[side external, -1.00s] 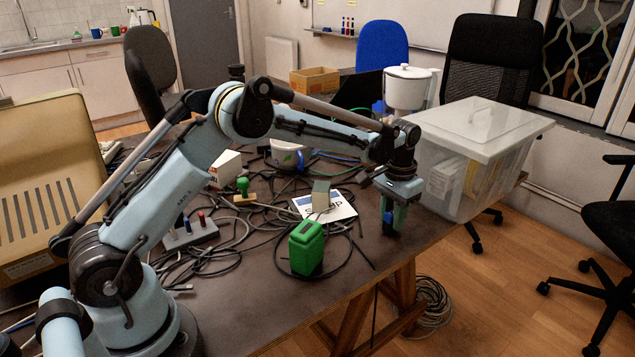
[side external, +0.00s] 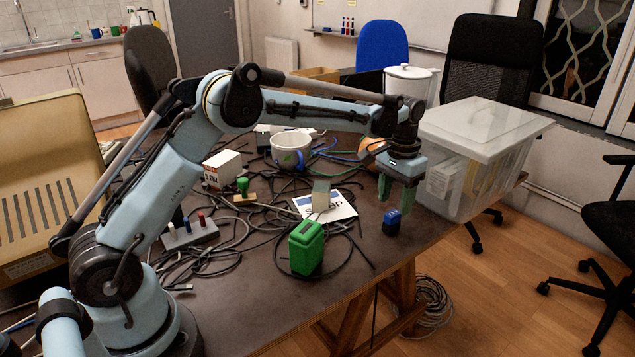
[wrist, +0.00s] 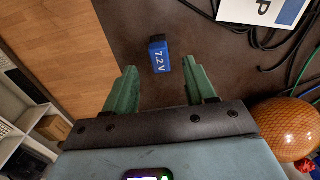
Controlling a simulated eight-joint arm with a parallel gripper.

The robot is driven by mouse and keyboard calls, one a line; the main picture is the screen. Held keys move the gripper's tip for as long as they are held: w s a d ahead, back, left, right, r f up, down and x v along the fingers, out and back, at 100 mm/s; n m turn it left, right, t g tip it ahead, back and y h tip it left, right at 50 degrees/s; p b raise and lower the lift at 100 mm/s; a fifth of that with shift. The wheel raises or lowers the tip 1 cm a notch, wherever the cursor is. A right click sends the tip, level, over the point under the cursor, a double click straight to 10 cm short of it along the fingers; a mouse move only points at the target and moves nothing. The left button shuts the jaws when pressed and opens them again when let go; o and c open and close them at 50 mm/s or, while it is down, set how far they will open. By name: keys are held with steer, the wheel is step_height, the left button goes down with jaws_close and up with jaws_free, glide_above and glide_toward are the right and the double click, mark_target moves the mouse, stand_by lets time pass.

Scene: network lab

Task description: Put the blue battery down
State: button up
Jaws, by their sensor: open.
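The blue battery (side external: 391,222) stands on the dark table near its right front edge. In the wrist view the battery (wrist: 159,55) shows a "7.2 V" label and lies ahead of the gap between the fingers. My gripper (side external: 398,198) is open and empty, above and slightly behind the battery in the side view. Its two green fingers (wrist: 162,88) are spread wide and apart from the battery.
A green battery-shaped block (side external: 306,248) stands to the left, among black cables. A printed card (side external: 340,208) lies behind it. A clear lidded bin (side external: 478,150) stands close on the right. An orange ball (wrist: 285,128) is beside my gripper. The table edge is near.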

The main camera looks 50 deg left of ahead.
mark_target(393, 213)
steer(key=s+r+t, duration=0.2)
steer(key=s+r, duration=0.4)
steer(key=r, duration=0.6)
steer(key=s+f+t, duration=0.1)
steer(key=s, duration=0.5)
steer(key=s+f+t, duration=0.2)
steer(key=s, duration=0.4)
steer(key=s+f+t, duration=0.2)
steer(key=s, duration=0.4)
stand_by(0.3)
